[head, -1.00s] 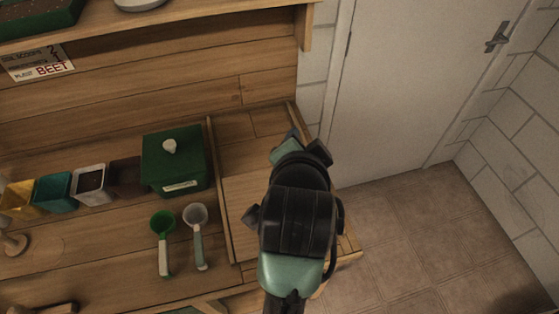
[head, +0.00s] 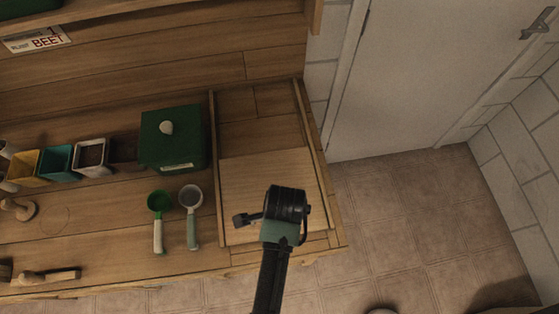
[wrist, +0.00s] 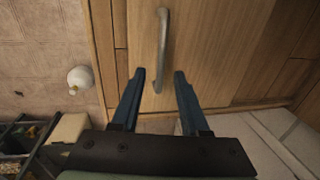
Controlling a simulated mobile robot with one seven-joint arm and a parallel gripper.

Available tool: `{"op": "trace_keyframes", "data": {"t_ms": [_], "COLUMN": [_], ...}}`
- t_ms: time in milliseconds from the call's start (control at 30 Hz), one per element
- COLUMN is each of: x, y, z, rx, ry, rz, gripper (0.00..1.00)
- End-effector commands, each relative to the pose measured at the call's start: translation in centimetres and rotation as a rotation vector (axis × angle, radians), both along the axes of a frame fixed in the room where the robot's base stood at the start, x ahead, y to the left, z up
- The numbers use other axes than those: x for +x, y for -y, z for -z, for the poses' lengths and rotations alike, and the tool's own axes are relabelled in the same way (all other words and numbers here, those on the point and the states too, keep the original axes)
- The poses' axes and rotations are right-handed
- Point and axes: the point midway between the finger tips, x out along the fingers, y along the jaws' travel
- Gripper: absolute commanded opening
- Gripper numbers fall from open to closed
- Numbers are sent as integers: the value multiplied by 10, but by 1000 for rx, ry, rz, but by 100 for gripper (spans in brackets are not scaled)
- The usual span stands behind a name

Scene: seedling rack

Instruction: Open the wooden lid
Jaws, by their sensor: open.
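The wooden lid (head: 265,175) is a flat pale panel between two wooden rails at the right end of the bench. It lies flat, with darker boards showing behind its far edge. In the wrist view the lid (wrist: 215,50) carries a curved metal handle (wrist: 163,45). My gripper (wrist: 159,76) is open, with its two blue fingers on either side of the handle's lower end in that view. I cannot tell whether they touch it. In the head view my wrist hides the handle and the front part of the lid.
A green box (head: 172,140) with a pale knob stands left of the lid. A green scoop (head: 158,210) and a grey scoop (head: 191,205) lie in front of it. Several small pots stand farther left. A white door (head: 430,70) and open tiled floor are to the right.

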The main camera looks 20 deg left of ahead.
Motion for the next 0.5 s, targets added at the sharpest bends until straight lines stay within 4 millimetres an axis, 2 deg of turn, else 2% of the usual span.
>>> {"op": "trace_keyframes", "data": {"t_ms": [200,500], "x": [4,5], "y": [-3,-3], "z": [22,28], "rx": [0,0], "ry": [0,2], "rz": [-1,-1], "gripper": [45,45]}}
